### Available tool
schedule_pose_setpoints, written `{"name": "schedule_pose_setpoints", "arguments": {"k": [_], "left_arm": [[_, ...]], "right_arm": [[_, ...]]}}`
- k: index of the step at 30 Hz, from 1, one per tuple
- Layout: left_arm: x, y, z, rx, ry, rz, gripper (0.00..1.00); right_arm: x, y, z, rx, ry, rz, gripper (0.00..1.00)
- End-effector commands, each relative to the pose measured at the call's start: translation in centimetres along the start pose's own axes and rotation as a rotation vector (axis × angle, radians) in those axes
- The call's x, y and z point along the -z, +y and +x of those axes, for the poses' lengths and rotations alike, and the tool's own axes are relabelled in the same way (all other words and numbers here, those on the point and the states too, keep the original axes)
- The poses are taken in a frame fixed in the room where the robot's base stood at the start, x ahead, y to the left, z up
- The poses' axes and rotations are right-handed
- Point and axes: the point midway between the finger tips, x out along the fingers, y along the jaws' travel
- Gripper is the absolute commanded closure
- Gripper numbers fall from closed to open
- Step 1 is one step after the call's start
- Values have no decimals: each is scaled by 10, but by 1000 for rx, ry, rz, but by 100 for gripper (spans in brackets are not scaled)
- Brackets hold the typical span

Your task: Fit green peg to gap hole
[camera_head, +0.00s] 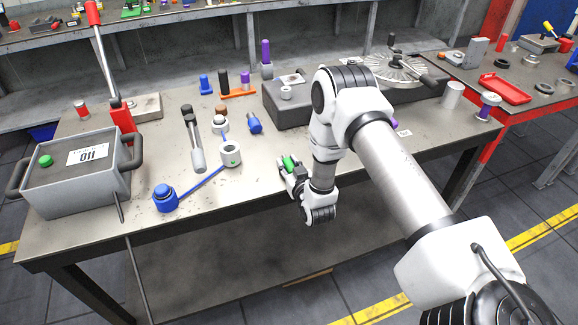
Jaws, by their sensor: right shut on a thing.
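A green peg (289,162) is held in my right gripper (286,166), whose fingers are shut on it just above the front part of the workbench. The peg is small in view and partly hidden by the fingers. Toward the back of the bench is an orange holder (240,92) with a dark peg (223,80) and a purple peg (245,79) upright at it. Space shows between these two pegs, but I cannot make out a hole there. My left gripper is not in view.
A blue bar with a white ring (231,153) lies left of the gripper. A dark grey block (287,110) stands behind it. A grey box (75,180) with a green knob stands at the left. The bench front (240,210) is clear.

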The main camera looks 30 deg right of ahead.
Motion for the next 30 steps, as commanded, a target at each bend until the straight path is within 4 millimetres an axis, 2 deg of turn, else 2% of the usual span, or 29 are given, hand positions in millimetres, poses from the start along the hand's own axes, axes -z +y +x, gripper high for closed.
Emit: {"name": "schedule_pose_setpoints", "arguments": {"k": [8, 13, 20, 27, 29, 30], "left_arm": [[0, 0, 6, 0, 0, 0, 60], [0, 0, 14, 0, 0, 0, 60], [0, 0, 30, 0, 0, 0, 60], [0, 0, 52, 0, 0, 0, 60], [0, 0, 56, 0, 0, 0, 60], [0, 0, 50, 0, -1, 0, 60]], "right_arm": [[12, 0, -2, 0, 2, 2, 100], [34, 0, -4, -1, 3, 3, 100], [27, -13, -56, 2, -5, 0, 100], [22, -30, -125, 4, -4, -2, 100], [23, -33, -138, 3, -4, -4, 100], [27, -35, -146, 4, -5, -3, 100]]}}
